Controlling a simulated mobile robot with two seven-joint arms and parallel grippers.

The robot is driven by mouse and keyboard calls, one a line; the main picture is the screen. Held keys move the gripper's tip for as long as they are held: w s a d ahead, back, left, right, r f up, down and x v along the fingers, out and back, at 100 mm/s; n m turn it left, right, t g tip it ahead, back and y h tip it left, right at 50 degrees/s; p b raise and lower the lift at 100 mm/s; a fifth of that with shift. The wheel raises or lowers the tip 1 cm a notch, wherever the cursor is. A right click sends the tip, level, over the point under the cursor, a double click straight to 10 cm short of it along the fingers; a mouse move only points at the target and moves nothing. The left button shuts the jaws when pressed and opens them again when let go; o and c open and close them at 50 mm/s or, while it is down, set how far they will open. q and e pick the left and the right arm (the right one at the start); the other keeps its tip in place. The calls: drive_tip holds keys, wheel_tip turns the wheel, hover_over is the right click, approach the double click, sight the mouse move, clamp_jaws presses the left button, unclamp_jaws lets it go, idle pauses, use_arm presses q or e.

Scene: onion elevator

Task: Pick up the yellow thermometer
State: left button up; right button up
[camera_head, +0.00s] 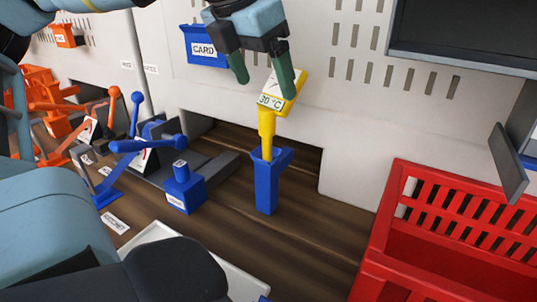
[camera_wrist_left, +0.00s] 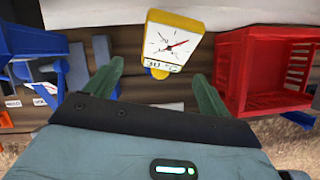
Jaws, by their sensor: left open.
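The yellow thermometer (camera_head: 267,125) stands upright in a blue holder (camera_head: 266,185) on the wooden surface. Its white dial face and a "30 °C" label show at the top. In the left wrist view, the thermometer's dial (camera_wrist_left: 172,42) lies ahead of and between the two open green fingers (camera_wrist_left: 158,85). I cannot tell whether a finger touches it. My right gripper is not in view.
A red crate (camera_head: 385,235) stands at the right. Blue levers and a small blue box (camera_head: 184,192) are left of the holder, with orange levers (camera_head: 40,95) farther left. A blue "CARD" box (camera_head: 203,62) is on the white wall behind. Bare wood lies right of the holder.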

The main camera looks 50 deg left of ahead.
sight(271, 102)
use_arm(q)
drive_tip(key=shift+w+f, duration=0.3)
drive_tip(key=shift+f, duration=0.15)
drive_tip(key=shift+s+p+x, duration=0.2)
drive_tip(key=shift+p+x, duration=0.1)
drive_tip(key=shift+x, duration=2.25)
drive_tip(key=shift+d+f, duration=0.1)
drive_tip(key=shift+d, duration=0.1)
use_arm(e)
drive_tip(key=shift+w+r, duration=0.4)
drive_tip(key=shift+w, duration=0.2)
use_arm(q)
drive_tip(key=c, duration=1.5)
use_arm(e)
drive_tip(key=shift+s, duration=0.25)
